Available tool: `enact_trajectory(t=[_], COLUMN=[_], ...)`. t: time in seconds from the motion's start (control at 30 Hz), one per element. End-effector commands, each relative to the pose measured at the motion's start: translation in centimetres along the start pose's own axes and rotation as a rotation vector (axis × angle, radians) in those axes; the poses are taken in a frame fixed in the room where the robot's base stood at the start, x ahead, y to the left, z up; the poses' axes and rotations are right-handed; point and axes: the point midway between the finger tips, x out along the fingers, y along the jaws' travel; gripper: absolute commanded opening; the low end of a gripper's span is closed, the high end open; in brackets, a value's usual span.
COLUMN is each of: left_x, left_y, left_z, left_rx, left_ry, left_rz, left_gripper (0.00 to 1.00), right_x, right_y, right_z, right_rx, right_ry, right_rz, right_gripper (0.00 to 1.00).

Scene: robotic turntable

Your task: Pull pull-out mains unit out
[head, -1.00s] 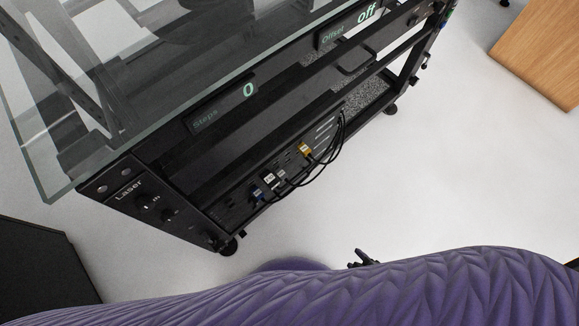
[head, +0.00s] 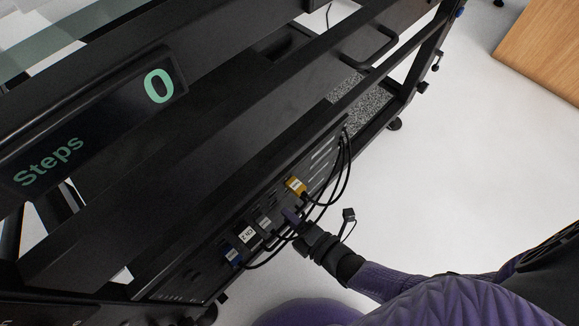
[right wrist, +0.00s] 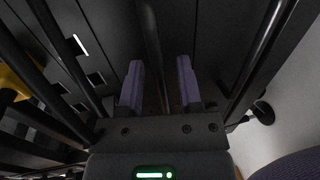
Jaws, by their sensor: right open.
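What looks like the mains unit is a black slotted panel (head: 322,158) low in the turntable's side in the head view. Plugs with blue, white, grey and yellow labels sit along it, and black cables loop out of them. My right gripper (head: 292,216) is at the panel's front, among the plugs and cables. In the right wrist view its two purple fingers (right wrist: 160,82) are apart, with a dark bar or cable running between them. I cannot tell whether they touch it. My left gripper is not in view.
The black turntable frame (head: 225,125) rises over the panel, with a "Steps 0" display (head: 95,120). A black handle (head: 383,50) sits further along the frame. A yellow plug (head: 296,185) and hanging cables are close to my right gripper. White floor (head: 450,180) is clear to the right.

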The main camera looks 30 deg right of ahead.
Motion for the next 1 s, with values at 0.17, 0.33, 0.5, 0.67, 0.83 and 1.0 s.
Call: enact_trajectory(t=[0.17, 0.33, 0.5, 0.67, 0.83, 1.0], left_x=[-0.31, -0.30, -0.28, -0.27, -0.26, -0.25], left_y=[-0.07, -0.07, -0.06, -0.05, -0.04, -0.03], left_z=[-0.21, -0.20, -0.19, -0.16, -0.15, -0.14], left_rx=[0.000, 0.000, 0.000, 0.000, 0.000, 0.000], left_ry=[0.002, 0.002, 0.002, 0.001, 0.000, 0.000], left_rz=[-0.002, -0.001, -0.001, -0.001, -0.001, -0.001], left_gripper=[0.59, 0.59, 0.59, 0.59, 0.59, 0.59], right_x=[0.35, 0.32, 0.30, 0.28, 0.27, 0.26], right_y=[0.06, 0.05, 0.03, 0.02, 0.00, -0.01], right_z=[0.00, 0.00, 0.00, 0.00, 0.00, 0.01], right_rx=[0.001, 0.001, 0.001, 0.001, 0.001, 0.001], right_ry=[0.000, 0.000, 0.000, 0.000, 0.000, 0.000], right_rz=[0.001, 0.000, 0.000, 0.000, -0.001, -0.001], right_gripper=[0.45, 0.37, 0.01, 0.00, 0.00, 0.00])
